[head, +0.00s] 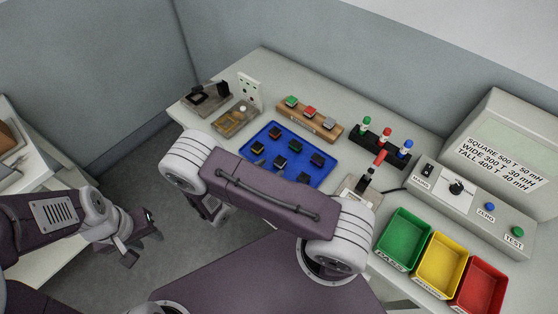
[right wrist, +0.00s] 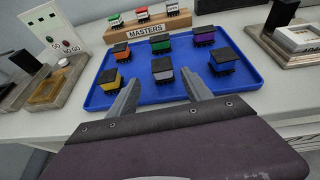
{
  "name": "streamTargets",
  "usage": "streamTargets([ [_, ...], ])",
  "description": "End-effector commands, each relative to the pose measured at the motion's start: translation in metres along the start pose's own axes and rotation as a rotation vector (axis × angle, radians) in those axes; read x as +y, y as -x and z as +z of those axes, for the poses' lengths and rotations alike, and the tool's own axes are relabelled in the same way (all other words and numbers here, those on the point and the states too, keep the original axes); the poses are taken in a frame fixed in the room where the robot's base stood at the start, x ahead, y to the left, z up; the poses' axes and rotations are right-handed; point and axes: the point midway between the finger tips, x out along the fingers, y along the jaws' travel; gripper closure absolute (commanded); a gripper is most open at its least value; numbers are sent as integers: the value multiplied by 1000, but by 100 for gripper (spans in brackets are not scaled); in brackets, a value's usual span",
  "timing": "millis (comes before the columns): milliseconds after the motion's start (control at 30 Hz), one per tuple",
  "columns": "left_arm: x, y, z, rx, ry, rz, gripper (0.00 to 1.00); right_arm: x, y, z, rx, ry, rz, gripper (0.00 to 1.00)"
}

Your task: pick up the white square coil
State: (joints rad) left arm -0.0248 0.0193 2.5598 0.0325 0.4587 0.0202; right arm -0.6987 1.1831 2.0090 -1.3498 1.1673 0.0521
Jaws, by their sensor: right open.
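Several small coils with black tops sit on a blue tray (head: 296,179) in the head view; the tray also shows in the right wrist view (right wrist: 95,99). In the right wrist view, a pale, whitish-lilac coil (right wrist: 163,75) stands at the front middle of the tray. My right gripper (right wrist: 161,92) is open and empty, its fingers at the tray's near edge, short of this coil. In the head view my own arm hides the right gripper. My left gripper (head: 141,238) is open and empty, far from the tray at lower left.
Behind stand a green coil (right wrist: 163,46) and a purple coil (right wrist: 204,41). A MASTERS block (right wrist: 148,32) is beyond the tray. Green (head: 403,240), yellow (head: 440,263) and red (head: 478,287) bins stand right.

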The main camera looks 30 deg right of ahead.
Motion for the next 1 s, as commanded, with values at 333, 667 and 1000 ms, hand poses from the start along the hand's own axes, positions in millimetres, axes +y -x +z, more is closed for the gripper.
streamTargets([
  [333, 0, 17, -2, 0, 0, 0, 64, -4, -35, 10, 1, -1, -6, 42],
  [667, 0, 17, -2, 0, 0, 0, 64, -1, -58, 6, 1, -2, 1, 42],
  [1000, 0, 17, -2, 0, 0, 0, 64, -2, -58, 6, 1, -1, 0, 100],
])
